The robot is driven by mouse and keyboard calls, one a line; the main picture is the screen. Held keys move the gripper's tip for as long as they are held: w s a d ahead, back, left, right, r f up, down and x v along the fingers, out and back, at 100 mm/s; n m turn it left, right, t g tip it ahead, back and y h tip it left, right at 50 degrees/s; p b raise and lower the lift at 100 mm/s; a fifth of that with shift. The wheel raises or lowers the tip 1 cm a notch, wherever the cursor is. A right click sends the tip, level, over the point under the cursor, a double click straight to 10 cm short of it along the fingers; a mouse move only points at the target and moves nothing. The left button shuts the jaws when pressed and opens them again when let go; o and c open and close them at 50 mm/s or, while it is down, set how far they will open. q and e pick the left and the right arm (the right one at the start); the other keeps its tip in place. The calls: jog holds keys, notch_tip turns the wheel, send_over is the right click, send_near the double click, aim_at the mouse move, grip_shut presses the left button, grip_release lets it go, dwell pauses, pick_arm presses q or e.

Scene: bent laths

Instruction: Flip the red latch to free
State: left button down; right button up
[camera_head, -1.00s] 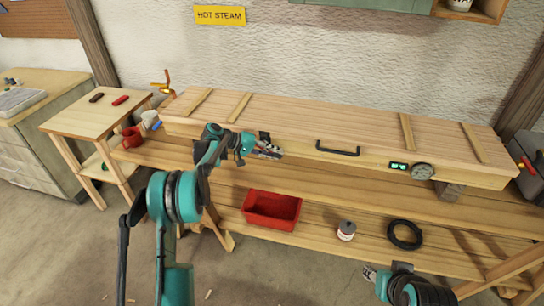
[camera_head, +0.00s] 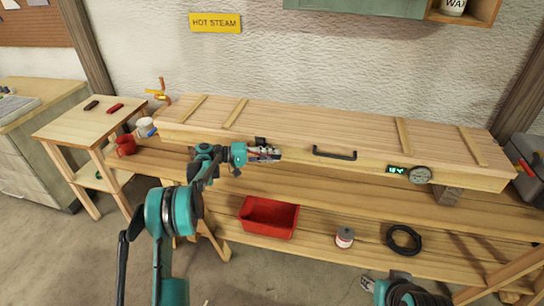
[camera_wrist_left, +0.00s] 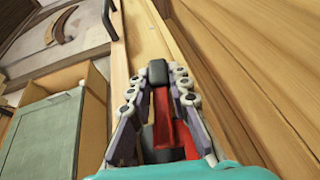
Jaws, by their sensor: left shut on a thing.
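The red latch (camera_wrist_left: 166,118) is a narrow red bar with a black end on the front of the long wooden box (camera_head: 330,125). In the wrist view it lies lengthwise between the two fingers of my left gripper (camera_wrist_left: 157,95). In the head view my left gripper (camera_head: 270,153) is at the box's front face, left of the black handle (camera_head: 334,154), shut on the latch. A bit of red shows between its fingers; they hide most of the latch. My right gripper (camera_head: 368,283) shows only in part at the bottom edge, away from the box, its jaws unclear.
A dial (camera_head: 420,175) and a small lit display (camera_head: 397,170) sit on the box front at right. A red bin (camera_head: 268,217), a can (camera_head: 344,237) and a black coil (camera_head: 404,239) are on the lower shelf. A side table (camera_head: 75,125) stands at left.

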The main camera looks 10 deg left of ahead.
pick_arm(q)
jog(key=c, duration=1.4)
grip_release()
jog(key=v, duration=1.2)
jog(key=shift+r, duration=0.15)
